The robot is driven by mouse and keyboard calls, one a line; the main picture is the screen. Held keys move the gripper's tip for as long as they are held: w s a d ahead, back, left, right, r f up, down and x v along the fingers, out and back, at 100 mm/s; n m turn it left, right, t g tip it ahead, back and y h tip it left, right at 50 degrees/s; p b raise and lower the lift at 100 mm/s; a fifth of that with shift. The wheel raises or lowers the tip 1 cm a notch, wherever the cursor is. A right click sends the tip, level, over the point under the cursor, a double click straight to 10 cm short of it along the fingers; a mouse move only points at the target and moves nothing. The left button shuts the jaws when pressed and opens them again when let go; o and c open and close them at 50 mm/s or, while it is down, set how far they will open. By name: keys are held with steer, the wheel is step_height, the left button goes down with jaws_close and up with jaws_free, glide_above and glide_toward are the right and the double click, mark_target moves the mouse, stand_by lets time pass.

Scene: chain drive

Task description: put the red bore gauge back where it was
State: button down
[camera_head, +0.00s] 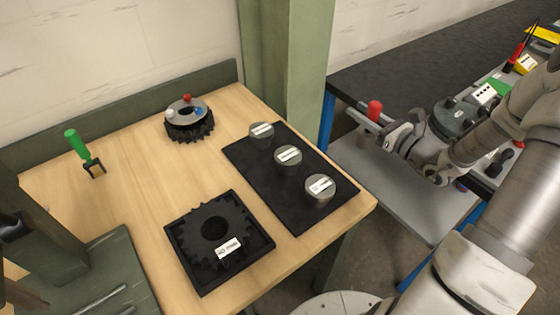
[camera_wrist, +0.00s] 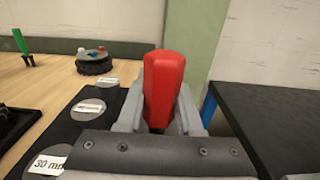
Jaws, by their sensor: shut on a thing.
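The red bore gauge (camera_head: 374,108) is between the fingers of my gripper (camera_head: 370,120). In the wrist view the red gauge (camera_wrist: 164,85) stands upright between both fingers, and my gripper (camera_wrist: 160,110) is shut on it. Its lower part is hidden by the fingers. In the head view my gripper is right of the wooden bench (camera_head: 130,190), near the left side of the dark-topped bench (camera_head: 400,70).
A black mat (camera_head: 245,160) carries three labelled metal cylinders (camera_head: 288,156). A black tray (camera_head: 200,285) holds a toothed sprocket (camera_head: 240,220). Another sprocket (camera_head: 190,130) bears a disc with coloured knobs. A green-handled fork (camera_head: 78,145) stands left. A green post (camera_head: 290,60) rises behind.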

steer(key=shift+w+a+f+b, duration=0.1)
steer(key=shift+a+f+b, duration=0.2)
steer(key=shift+a+f, duration=1.55)
steer(key=shift+w+a+f+b, duration=0.1)
steer(key=shift+a+f+b, duration=0.2)
steer(key=shift+a+f, duration=1.5)
steer(key=shift+w+a+f+b, duration=0.1)
steer(key=shift+a+f+b, duration=0.2)
steer(key=shift+a+f, duration=1.55)
steer(key=shift+a+r, duration=0.3)
steer(key=shift+f, duration=0.15)
steer(key=c, duration=0.6)
jaws_free()
